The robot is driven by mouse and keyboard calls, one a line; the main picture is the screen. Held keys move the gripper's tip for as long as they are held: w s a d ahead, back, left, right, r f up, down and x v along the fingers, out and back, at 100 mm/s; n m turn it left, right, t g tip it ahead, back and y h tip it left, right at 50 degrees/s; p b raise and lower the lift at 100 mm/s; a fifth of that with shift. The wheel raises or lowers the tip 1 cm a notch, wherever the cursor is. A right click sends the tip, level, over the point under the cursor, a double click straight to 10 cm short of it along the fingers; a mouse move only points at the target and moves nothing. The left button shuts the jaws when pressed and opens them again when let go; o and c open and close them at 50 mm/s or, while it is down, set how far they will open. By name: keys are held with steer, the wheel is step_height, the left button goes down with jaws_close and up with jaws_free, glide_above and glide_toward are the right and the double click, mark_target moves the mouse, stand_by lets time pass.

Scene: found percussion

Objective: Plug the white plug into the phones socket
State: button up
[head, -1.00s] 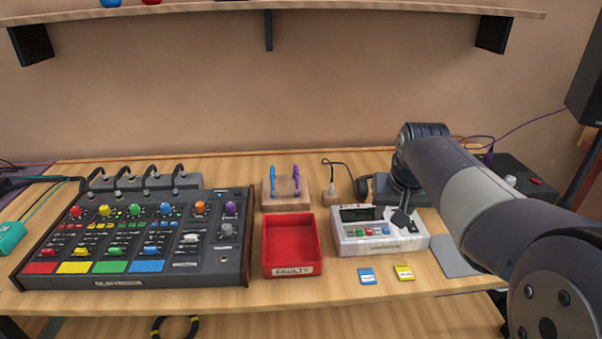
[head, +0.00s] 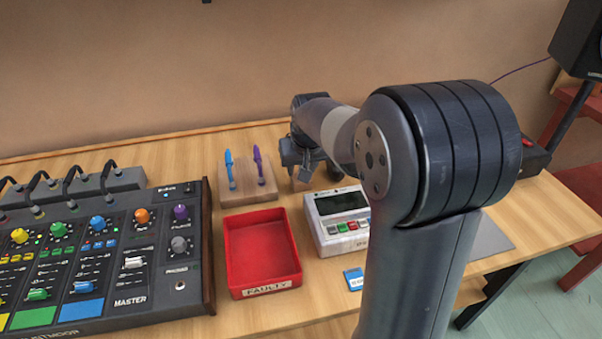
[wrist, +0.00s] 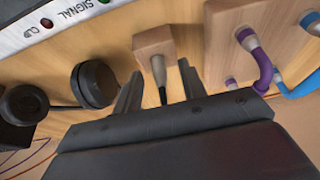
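The white plug (wrist: 159,70) stands in a small wooden block (wrist: 165,38) in the wrist view; its body looks pale grey there. My gripper (wrist: 160,84) is open, with one finger on each side of the plug and gaps visible. In the head view my gripper (head: 308,168) is over the back of the table, right of the red tray, and hides the plug. The phones socket (head: 180,285) is a small round jack at the lower right of the mixer (head: 135,308), under the grey knob. It looks empty.
A wooden stand (head: 255,192) with blue and purple cable plugs is close left of my gripper. The red FAULTY tray (head: 262,252) lies between mixer and white tester (head: 338,208). Black headphones (wrist: 93,84) lie beside the block in the wrist view. A blue card (head: 354,278) lies in front.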

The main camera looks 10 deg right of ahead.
steer(key=shift+w+f, duration=0.1)
steer(key=shift+f, duration=0.1)
steer(key=shift+c, duration=0.5)
jaws_close()
steer(key=shift+r, duration=0.1)
